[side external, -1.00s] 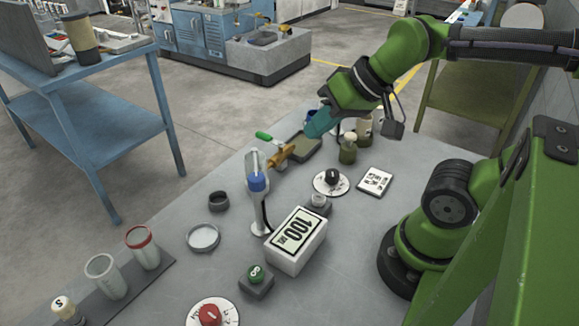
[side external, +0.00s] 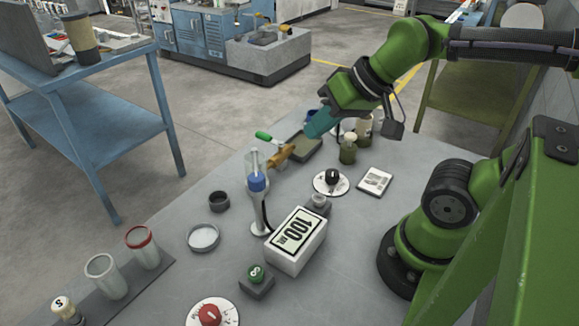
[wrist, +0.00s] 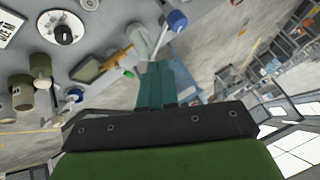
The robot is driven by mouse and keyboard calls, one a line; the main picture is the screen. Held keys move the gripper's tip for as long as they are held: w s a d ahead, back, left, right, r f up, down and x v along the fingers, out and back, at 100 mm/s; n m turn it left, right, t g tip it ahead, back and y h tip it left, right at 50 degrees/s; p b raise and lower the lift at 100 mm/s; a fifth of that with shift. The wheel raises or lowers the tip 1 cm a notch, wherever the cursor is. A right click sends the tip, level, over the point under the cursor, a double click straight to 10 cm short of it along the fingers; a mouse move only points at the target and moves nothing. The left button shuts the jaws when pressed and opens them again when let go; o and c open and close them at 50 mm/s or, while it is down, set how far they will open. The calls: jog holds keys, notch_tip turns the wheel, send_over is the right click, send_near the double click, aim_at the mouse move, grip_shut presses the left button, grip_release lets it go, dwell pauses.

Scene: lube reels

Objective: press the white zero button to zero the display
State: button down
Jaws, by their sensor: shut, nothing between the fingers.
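A white box with a display (side external: 297,236) stands at the middle of the table and reads 100. A small pale round button (side external: 319,199) sits on a grey base just behind the box; I take it for the white zero button. A green button (side external: 255,272) marked with a symbol sits on a dark block in front of the box. My gripper (side external: 309,134) has teal fingers, held together and empty. It is behind and above the box, near the brass fitting, well apart from the pale button. In the wrist view, the shut fingers (wrist: 158,66) point toward the bench items.
A clear upright cylinder (side external: 256,180) with a blue part stands left of the box, near a brass fitting (side external: 281,155). A black-knob dial (side external: 332,181), a card (side external: 375,182) and jars (side external: 348,150) stand behind. A red-knob dial (side external: 211,313) is at the front.

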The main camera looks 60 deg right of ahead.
jog(key=w+d+f+m+g, duration=0.2)
jog(key=d+f+m+g, duration=0.1)
jog(key=d+f+m, duration=0.15)
jog(key=m+g+y, duration=0.5)
jog(key=m+y, duration=0.1)
jog(key=m, duration=0.8)
send_over(320, 194)
jog(key=d, duration=0.2)
notch_tip(320, 194, down, 6)
jog(key=a+m, duration=0.1)
jog(key=a+r+m+y, duration=0.1)
jog(key=m, duration=0.1)
jog(key=shift+r+m, duration=0.25)
jog(key=shift+f, duration=4.45)
jog(key=shift+f, duration=0.15)
jog(key=shift+f, duration=0.25)
